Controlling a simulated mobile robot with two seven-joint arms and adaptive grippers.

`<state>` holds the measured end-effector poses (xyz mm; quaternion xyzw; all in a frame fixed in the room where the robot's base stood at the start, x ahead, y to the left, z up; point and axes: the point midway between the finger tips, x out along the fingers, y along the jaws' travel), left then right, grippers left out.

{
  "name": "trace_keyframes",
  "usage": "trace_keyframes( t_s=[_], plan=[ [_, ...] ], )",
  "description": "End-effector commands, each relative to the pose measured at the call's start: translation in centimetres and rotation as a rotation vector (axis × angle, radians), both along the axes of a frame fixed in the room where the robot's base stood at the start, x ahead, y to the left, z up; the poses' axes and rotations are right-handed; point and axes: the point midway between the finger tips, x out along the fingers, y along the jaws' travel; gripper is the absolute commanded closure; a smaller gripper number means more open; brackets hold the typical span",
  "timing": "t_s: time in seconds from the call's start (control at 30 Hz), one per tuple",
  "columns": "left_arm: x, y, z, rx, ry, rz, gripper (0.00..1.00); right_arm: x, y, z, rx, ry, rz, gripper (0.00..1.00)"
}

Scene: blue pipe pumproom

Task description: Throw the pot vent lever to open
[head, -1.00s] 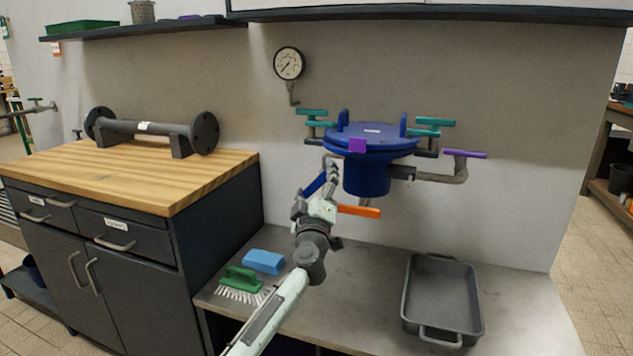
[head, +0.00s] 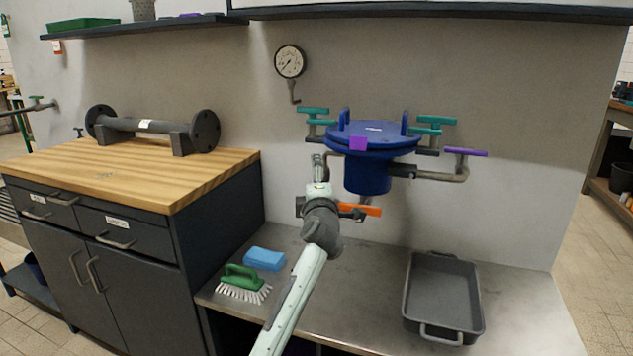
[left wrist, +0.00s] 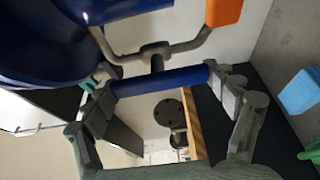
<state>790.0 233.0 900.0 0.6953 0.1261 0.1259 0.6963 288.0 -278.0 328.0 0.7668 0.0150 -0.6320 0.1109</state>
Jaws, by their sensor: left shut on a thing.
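The blue pot (head: 367,175) with its bolted lid is fixed at the wall, with a purple tab at its front rim. A blue lever bar (left wrist: 160,80) on a grey stem shows in the left wrist view, spanning between the finger pads. My left gripper (head: 318,165) is shut on this bar, just left of the pot; it also shows in the left wrist view (left wrist: 162,84). In the head view my gripper and wrist hide the blue bar. I cannot read any label that names the levers. My right gripper is out of view.
An orange lever (head: 362,209) sticks out below the pot, close to my left wrist. Teal handles (head: 437,121) and a purple lever (head: 466,152) flank the pot. A grey tray (head: 443,300), blue sponge (head: 265,259) and green brush (head: 242,277) lie on the bench.

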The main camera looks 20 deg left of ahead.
Motion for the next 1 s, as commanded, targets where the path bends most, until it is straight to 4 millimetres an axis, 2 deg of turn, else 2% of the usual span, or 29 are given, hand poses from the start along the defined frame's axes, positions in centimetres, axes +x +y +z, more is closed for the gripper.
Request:
trace_keyframes(
  t_s=[0.57, 0.6, 0.7, 1.0],
  plan=[
    [-0.01, 0.00, -0.07, -0.039, 0.000, 0.000, 0.43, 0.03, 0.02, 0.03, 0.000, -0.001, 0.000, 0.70],
    [-0.01, 0.00, -0.07, -0.038, 0.001, 0.000, 0.11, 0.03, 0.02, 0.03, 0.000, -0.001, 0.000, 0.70],
    [-0.01, 0.00, -0.06, -0.036, 0.002, 0.000, 0.00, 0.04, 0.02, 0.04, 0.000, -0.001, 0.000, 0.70],
    [-0.02, 0.00, -0.03, -0.032, 0.001, 0.000, 0.00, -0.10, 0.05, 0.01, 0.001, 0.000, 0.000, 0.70]
  ],
)
